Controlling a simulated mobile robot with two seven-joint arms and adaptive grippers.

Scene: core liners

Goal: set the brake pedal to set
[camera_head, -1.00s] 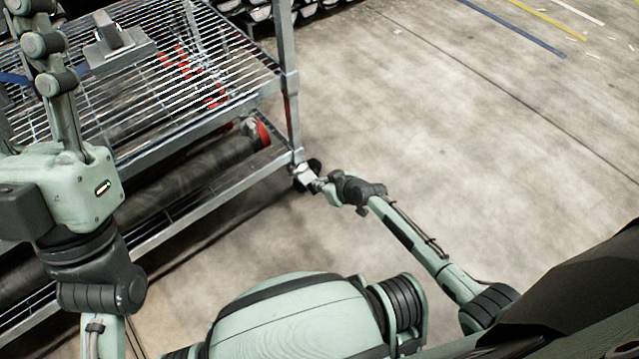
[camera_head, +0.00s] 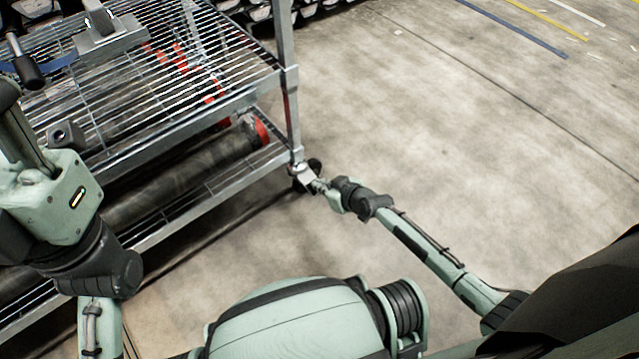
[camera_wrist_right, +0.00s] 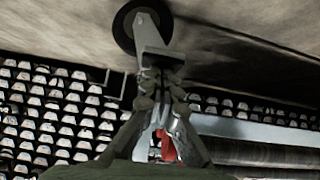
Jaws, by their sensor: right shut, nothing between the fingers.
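The brake pedal (camera_head: 307,176) is a small pale metal plate on the caster at the foot of the cart's corner post. In the right wrist view the pedal (camera_wrist_right: 154,50) is a grey plate jutting from below the dark caster wheel (camera_wrist_right: 137,24). My right gripper (camera_head: 319,185) is low by the floor, right at the pedal's outer end. In the right wrist view its fingers (camera_wrist_right: 160,75) are shut and empty, with the tips at the pedal's edge; I cannot tell whether they press on it.
The wire-shelf cart (camera_head: 200,120) fills the left. A long dark core tube (camera_head: 185,175) with a red end lies on its lower shelf. The concrete floor (camera_head: 450,150) to the right is clear.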

